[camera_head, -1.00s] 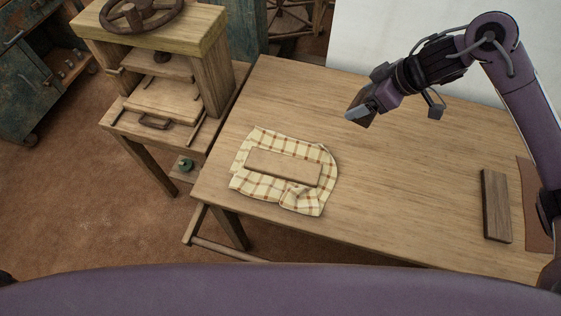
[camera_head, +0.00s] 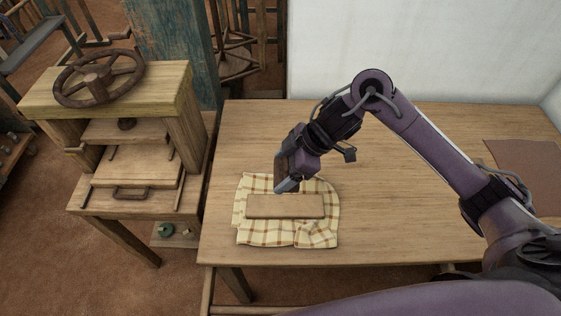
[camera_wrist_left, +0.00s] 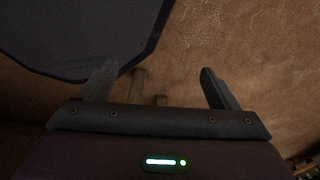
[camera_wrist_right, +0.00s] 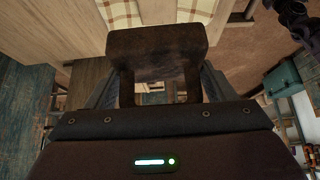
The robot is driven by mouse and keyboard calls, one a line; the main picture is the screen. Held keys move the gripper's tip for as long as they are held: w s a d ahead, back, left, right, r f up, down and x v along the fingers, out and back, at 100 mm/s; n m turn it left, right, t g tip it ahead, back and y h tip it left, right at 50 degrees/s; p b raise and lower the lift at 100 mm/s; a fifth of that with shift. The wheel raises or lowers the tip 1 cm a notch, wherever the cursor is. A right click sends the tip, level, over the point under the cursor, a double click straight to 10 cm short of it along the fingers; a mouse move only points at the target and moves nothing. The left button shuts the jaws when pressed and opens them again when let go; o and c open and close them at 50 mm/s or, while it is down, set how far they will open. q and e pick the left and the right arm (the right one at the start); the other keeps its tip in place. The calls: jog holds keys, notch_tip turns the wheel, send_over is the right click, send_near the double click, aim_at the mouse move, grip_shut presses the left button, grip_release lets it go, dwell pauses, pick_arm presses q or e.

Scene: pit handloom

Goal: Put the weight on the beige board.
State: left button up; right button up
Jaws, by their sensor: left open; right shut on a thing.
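The weight (camera_head: 284,168) is a dark, rusty block with a handle. My right gripper (camera_head: 292,178) is shut on its handle, and the block fills the space ahead of the fingers in the right wrist view (camera_wrist_right: 158,50). The beige board (camera_head: 285,207) is a flat rectangle lying on a checked cloth (camera_head: 290,238) at the table's left part. The weight appears just behind the board and above the cloth; the exact gap is hard to tell. A strip of the board shows beyond the weight in the right wrist view (camera_wrist_right: 160,10). My left gripper (camera_wrist_left: 158,90) is open and empty, over the floor.
The wooden table (camera_head: 400,215) is mostly bare around the cloth. A wooden press with a handwheel (camera_head: 98,78) stands just left of it. A brown sheet (camera_head: 530,165) lies at the table's right. A white wall (camera_head: 420,50) rises behind.

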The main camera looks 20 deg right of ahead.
jog(key=f, duration=0.8)
jog(key=shift+w+a, duration=0.15)
jog(key=shift+a, duration=0.05)
jog(key=shift+f, duration=2)
pick_arm(q)
jog(key=shift+w+a+f, duration=0.1)
jog(key=shift+a+f, duration=0.25)
jog(key=shift+a, duration=0.25)
pick_arm(e)
jog(key=shift+f, duration=0.6)
jog(key=shift+f, duration=0.1)
jog(key=o, duration=1.9)
jog(key=shift+f, duration=0.1)
pick_arm(q)
jog(key=shift+a, duration=0.1)
jog(key=shift+a+f+b, duration=0.1)
jog(key=shift+f+b, duration=0.15)
jog(key=shift+b, duration=0.15)
pick_arm(e)
jog(key=v, duration=1.2)
